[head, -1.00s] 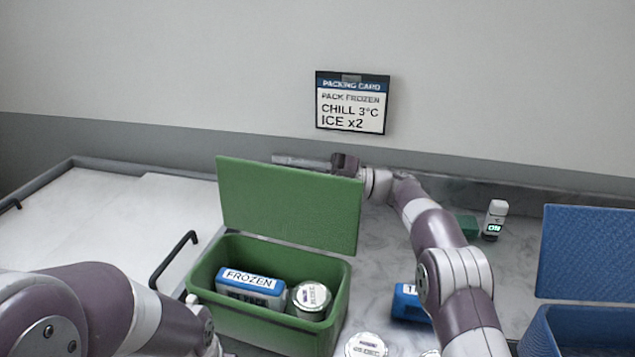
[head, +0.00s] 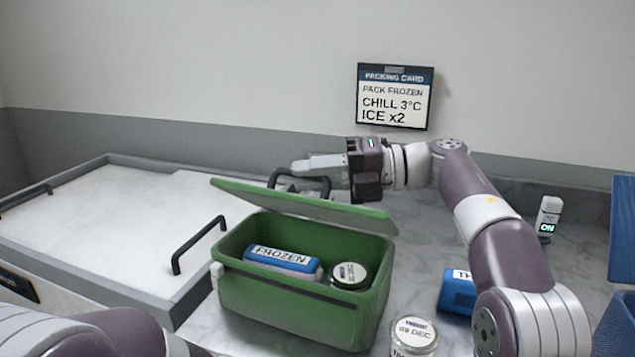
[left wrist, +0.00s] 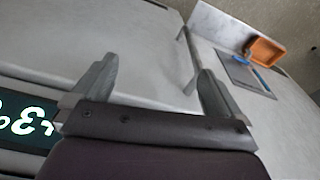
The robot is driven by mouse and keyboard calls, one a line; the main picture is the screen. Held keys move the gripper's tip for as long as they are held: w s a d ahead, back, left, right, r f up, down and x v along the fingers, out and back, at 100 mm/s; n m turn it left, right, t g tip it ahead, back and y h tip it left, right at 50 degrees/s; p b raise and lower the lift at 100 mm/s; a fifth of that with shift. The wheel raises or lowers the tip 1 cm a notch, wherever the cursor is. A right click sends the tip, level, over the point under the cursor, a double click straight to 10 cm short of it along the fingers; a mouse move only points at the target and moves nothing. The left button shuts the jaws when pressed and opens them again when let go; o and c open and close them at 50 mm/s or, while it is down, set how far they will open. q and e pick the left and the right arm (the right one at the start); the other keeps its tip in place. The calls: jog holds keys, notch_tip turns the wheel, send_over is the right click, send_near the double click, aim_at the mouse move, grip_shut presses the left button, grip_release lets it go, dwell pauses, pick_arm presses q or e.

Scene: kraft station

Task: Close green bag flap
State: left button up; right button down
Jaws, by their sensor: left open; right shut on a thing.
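The green bag (head: 300,305) stands open on the counter. Its flap (head: 335,212) is tilted forward, partly lowered, with a gap above the front rim. A blue FROZEN pack (head: 282,260) and a round-lidded tub (head: 348,275) lie inside. My right gripper (head: 312,164) is behind and above the flap, fingers pointing left. My left gripper (left wrist: 155,85) is open and empty in the left wrist view; in the head view only my left arm shows, at the lower left.
A white-topped chest (head: 120,215) with black handles (head: 198,245) is at the left. A tub (head: 414,335) and a blue pack (head: 457,292) lie right of the bag. A small ON device (head: 548,215) stands farther right, near a blue bag (head: 625,230). A packing card (head: 395,97) hangs behind.

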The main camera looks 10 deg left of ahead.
aim_at(322, 194)
jog(key=s+f+b, duration=0.1)
jog(key=s+f+n+b, duration=0.1)
jog(key=b, duration=0.1)
jog(key=shift+s+a+f+n, duration=0.2)
jog(key=shift+s+a+n, duration=0.1)
jog(key=shift+a, duration=0.05)
jog(key=s+a+f+n+t+h+b, duration=0.1)
jog(key=s+f+n+t+h+b, duration=0.1)
jog(key=b, duration=0.8)
jog(key=shift+s+f+n+t, duration=0.3)
jog(key=shift+s+f+n, duration=0.55)
jog(key=shift+f+n, duration=0.75)
jog(key=shift+f+m, duration=0.3)
jog(key=shift+f, duration=0.05)
jog(key=c, duration=1.4)
grip_release()
